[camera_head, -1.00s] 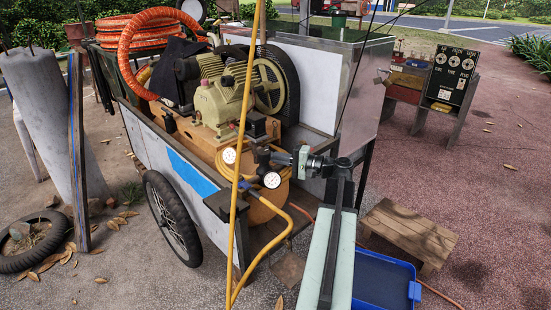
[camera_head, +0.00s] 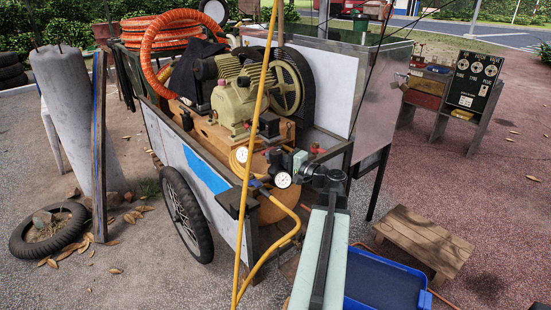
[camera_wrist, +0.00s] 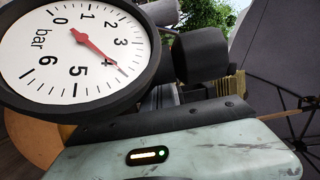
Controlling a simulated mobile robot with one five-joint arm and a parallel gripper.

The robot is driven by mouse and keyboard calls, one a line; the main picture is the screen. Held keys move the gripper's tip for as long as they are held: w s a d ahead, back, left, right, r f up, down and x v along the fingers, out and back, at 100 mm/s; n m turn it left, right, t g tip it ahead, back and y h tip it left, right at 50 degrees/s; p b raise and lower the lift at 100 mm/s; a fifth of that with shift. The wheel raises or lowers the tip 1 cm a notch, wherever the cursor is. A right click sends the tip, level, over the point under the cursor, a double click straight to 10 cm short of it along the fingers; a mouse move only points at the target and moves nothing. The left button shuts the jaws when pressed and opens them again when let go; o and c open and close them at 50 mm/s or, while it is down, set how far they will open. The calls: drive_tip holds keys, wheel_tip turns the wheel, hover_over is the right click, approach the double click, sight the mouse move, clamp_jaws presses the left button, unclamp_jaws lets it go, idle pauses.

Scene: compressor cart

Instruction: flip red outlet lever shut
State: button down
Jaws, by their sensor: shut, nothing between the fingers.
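I cannot clearly make out the red outlet lever in either view. A small red spot (camera_head: 315,148) shows behind my wrist in the head view, but I cannot tell what it is. Two white gauges, a rear one (camera_head: 241,154) and a front one (camera_head: 283,179), sit at the air fittings on the cart's end. My gripper (camera_head: 294,160) is shut and empty, right beside the front gauge; its tips are hard to separate from the dark fittings. In the wrist view a bar gauge (camera_wrist: 75,50) fills the upper left, its red needle near 4.
The compressor (camera_head: 240,95) stands on the cart (camera_head: 215,178). A yellow hose (camera_head: 285,240) and a yellow upright line (camera_head: 254,130) pass in front. A wooden stool (camera_head: 422,238) and a blue bin (camera_head: 385,280) stand at the right. Paving beyond the stool is open.

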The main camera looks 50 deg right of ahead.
drive_tip(key=shift+w+d+r, duration=0.1)
drive_tip(key=shift+s, duration=0.2)
drive_tip(key=s, duration=0.7)
drive_tip(key=shift+s, duration=0.35)
